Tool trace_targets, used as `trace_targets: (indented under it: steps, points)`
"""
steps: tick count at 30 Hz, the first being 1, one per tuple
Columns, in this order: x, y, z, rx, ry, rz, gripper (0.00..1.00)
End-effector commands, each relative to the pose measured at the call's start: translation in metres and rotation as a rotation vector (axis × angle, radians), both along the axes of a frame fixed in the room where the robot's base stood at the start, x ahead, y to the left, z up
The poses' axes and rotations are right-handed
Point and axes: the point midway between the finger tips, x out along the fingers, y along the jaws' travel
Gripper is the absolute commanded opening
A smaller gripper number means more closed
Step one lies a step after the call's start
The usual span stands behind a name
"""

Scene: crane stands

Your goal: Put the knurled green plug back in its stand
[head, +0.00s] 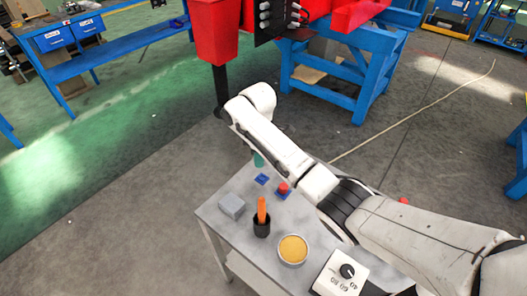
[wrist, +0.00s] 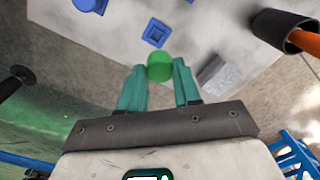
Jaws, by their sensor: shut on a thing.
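The green plug (wrist: 160,67) is between the two teal fingertips of my gripper (wrist: 160,88) in the wrist view. Its round face shows; knurling cannot be made out. In the head view my gripper (head: 258,159) is just past the far edge of the table, and the plug cannot be told apart from the fingers there. A small blue stand (head: 262,179) with nothing in it lies nearby on the table. In the wrist view this stand (wrist: 155,33) shows a square socket, ahead of the plug and apart from it.
A red plug (head: 283,187) sits on a second blue stand (head: 284,195). A grey block (head: 232,206), a black cup (head: 261,228) with an orange handle (head: 262,208), a yellow-filled bowl (head: 292,250) and a white dial box (head: 340,275) share the table (head: 215,219).

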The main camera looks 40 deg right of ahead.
Motion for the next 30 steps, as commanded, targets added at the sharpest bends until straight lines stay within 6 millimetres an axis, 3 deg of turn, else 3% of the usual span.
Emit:
trace_targets:
  steps: [4, 22, 30]
  points:
    - [-0.003, -0.008, 0.004, -0.007, -0.005, 0.008, 0.0]
    - [-0.003, -0.008, 0.009, -0.007, -0.004, -0.031, 0.0]
    - [-0.003, -0.008, -0.019, -0.007, -0.004, -0.028, 0.0]
